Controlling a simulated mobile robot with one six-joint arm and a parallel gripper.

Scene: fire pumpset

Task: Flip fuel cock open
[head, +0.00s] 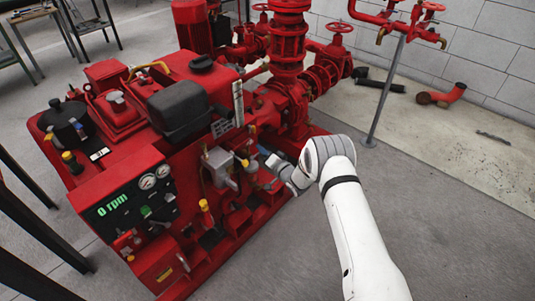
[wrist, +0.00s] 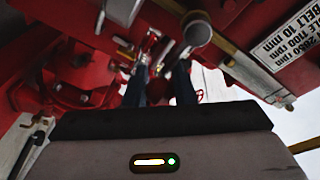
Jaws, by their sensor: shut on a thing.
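The red pump engine (head: 150,130) fills the left and middle of the head view. My gripper (head: 266,163) reaches its right side, by the small pipes and fittings. In the wrist view, the two dark fingers of my gripper (wrist: 160,85) point in among red and metal fittings. My gripper is shut on a small part there, which appears to be the fuel cock (wrist: 152,50). The cock is small and partly hidden by the fingers, so its handle angle cannot be told. In the head view my gripper and wrist hide the contact.
A grey filter-like fitting (head: 219,164) and a yellow-capped knob (head: 244,162) sit close left of my gripper. A round metal end (wrist: 197,32) lies near the fingers. Red pump pipework (head: 288,80) stands behind. Bare floor (head: 450,220) lies to the right.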

